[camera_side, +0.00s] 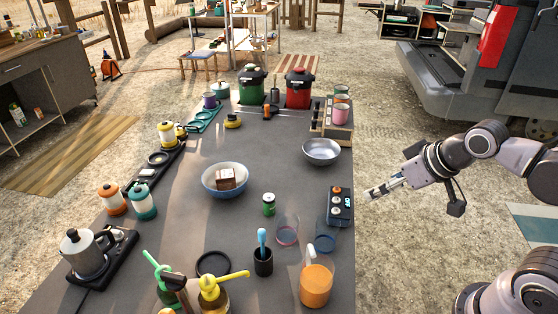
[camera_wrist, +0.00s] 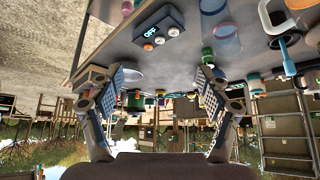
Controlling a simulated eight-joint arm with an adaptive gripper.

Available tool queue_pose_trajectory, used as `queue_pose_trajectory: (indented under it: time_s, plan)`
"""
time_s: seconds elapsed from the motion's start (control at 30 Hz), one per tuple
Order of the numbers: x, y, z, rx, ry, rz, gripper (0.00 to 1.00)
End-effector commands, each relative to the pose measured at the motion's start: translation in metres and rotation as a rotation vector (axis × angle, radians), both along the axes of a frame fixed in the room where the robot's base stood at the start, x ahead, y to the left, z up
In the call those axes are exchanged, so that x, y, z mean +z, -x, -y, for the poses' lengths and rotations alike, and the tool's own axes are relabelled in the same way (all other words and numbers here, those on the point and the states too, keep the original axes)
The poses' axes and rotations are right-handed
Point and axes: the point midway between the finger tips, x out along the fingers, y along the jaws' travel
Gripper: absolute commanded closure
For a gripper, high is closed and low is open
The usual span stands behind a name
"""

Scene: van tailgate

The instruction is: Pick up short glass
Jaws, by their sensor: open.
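Two clear glasses stand upright on the dark table in the side view: one with a reddish base (camera_side: 287,230) and, to its right, one with a bluish base (camera_side: 325,237). I cannot tell surely which is the short glass. In the wrist view the reddish glass (camera_wrist: 228,40) and the bluish glass (camera_wrist: 212,6) show at the top, right of centre. My gripper (camera_side: 372,193) is off the table's right edge, apart from both glasses. In the wrist view its fingers (camera_wrist: 155,82) are spread, with nothing between them.
A dark control box with knobs (camera_side: 340,205) stands at the table's right edge, between my gripper and the glasses. A green can (camera_side: 269,204), a pitcher with orange drink (camera_side: 316,283) and a dark cup with a blue utensil (camera_side: 263,261) are near the glasses. A metal bowl (camera_side: 321,151) is farther back.

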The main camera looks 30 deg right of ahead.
Motion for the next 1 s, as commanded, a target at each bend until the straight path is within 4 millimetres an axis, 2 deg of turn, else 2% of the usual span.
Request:
queue_pose_trajectory:
  time_s: [0.3,0.47,0.73,1.0]
  plan:
    - [0.000,0.000,0.000,0.000,-0.001,-0.001,0.19]
    - [0.005,-0.009,-0.008,-0.012,-0.022,-0.033,0.19]
    - [0.016,-0.046,-0.045,-0.092,-0.095,-0.182,0.19]
    - [0.008,-0.085,-0.096,-0.204,-0.125,-0.336,0.19]
